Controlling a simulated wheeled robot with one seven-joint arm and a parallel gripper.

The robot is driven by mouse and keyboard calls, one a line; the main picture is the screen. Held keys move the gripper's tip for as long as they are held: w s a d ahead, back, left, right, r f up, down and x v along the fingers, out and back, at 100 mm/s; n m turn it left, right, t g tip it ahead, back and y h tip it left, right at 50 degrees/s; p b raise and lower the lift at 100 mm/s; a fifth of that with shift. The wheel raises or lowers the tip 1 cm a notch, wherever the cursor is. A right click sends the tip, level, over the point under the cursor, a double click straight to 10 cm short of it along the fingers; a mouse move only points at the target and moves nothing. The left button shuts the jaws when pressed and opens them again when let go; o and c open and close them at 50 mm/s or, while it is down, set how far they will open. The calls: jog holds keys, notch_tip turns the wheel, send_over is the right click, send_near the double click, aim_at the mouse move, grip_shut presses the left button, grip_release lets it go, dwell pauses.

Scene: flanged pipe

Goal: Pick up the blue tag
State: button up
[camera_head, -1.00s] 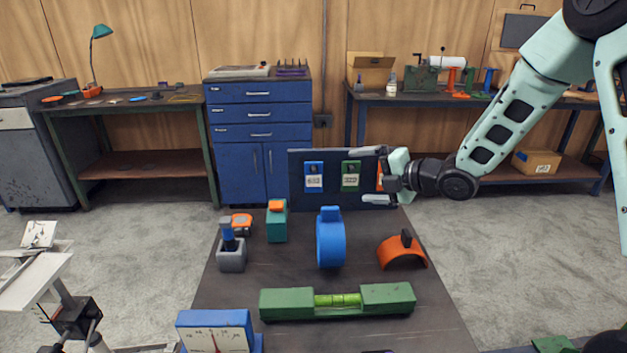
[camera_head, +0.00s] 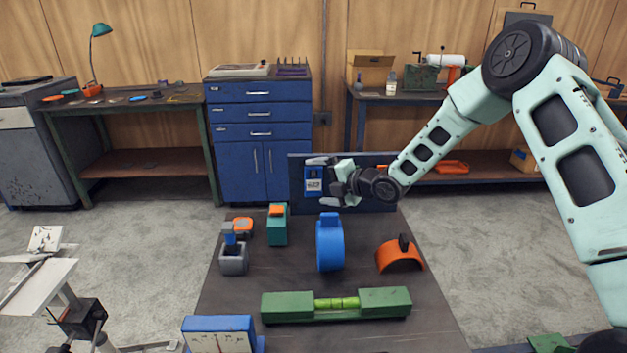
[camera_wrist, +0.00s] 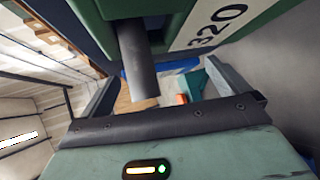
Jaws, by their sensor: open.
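The blue tag (camera_head: 313,186) has a white number label and hangs on the upright dark board (camera_head: 378,200) in the head view. My gripper (camera_head: 319,181) is open in front of the board, one finger above the tag's label and one below it. I cannot tell whether a finger touches the tag. In the wrist view, my gripper's fingers (camera_wrist: 172,92) stand apart, with a blue strip (camera_wrist: 175,67) beyond them, perhaps part of the tag. A large green piece labelled 320 (camera_wrist: 225,22), probably the green tag, fills the top. My gripper hides the green tag in the head view.
Below the board, the dark table holds a blue ring (camera_head: 330,246), an orange arch (camera_head: 400,255), a green level (camera_head: 336,304), a teal block (camera_head: 277,226), a grey holder (camera_head: 233,260) and a blue gauge (camera_head: 218,335). A dark peg (camera_wrist: 138,60) shows close in the wrist view.

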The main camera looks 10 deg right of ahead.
jog(key=shift+w+a, duration=0.1)
jog(key=c, duration=0.7)
jog(key=shift+r+b, duration=0.25)
jog(key=shift+b, duration=0.15)
